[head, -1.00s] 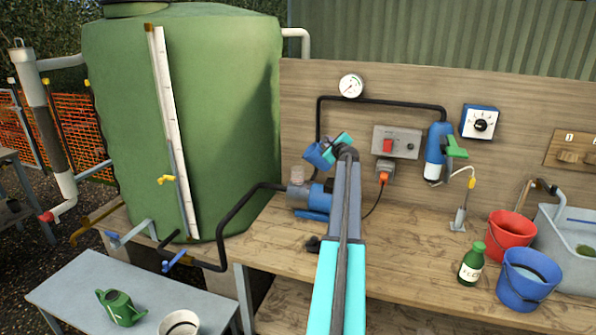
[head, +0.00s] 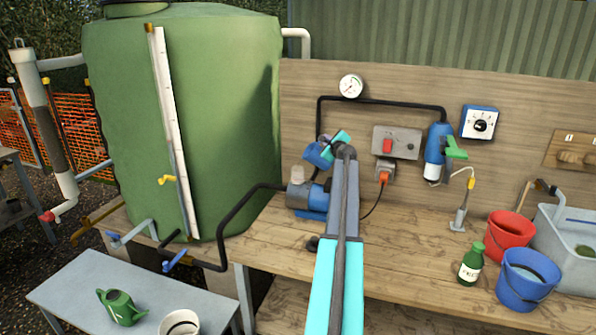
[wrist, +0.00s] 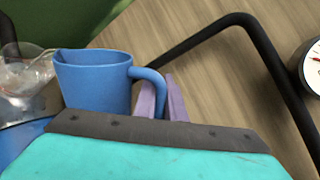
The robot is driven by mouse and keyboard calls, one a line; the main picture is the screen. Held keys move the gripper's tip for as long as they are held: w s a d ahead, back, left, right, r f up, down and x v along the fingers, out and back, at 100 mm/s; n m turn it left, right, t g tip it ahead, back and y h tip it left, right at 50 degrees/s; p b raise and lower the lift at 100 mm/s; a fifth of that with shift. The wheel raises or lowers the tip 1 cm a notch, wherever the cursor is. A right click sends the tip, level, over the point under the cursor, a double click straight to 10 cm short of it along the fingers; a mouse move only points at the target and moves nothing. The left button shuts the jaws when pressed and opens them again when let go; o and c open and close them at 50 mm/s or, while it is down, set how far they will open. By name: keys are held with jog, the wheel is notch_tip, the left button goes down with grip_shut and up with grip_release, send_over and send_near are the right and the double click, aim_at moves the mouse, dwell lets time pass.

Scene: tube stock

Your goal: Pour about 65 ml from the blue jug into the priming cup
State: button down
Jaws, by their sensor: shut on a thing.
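The blue jug (head: 317,155) is in the air above the blue pump, tilted in the head view. My gripper (head: 326,138) is shut on its handle. In the wrist view the handle of the jug (wrist: 95,82) sits at the purple fingers (wrist: 170,100), and its spout side points left. The clear priming cup (wrist: 25,75) is left of the jug and partly behind it. In the head view the cup (head: 297,173) is small on top of the pump, just below and left of the jug. I cannot see the jug's contents or any stream.
The blue pump (head: 306,197) stands on the wooden bench (head: 400,245). A black pipe (head: 380,101) runs along the wall behind, near the jug. The green tank (head: 190,110) is to the left. A green bottle (head: 471,264) and red bucket (head: 510,231) stand to the right.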

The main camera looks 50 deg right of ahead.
jog(key=shift+w+a+r+n+p, duration=0.2)
jog(key=shift+r+n+p, duration=0.15)
jog(key=shift+r, duration=0.15)
dwell(0.8)
jog(key=f+m+b, duration=0.1)
jog(key=s+d+f+m+b, duration=0.1)
jog(key=s+f+m+b, duration=0.1)
jog(key=shift+d+f+t, duration=0.2)
jog(key=shift+d+t, duration=0.1)
jog(key=shift+d, duration=0.05)
jog(key=shift+w+f, duration=0.1)
jog(key=shift+w, duration=0.1)
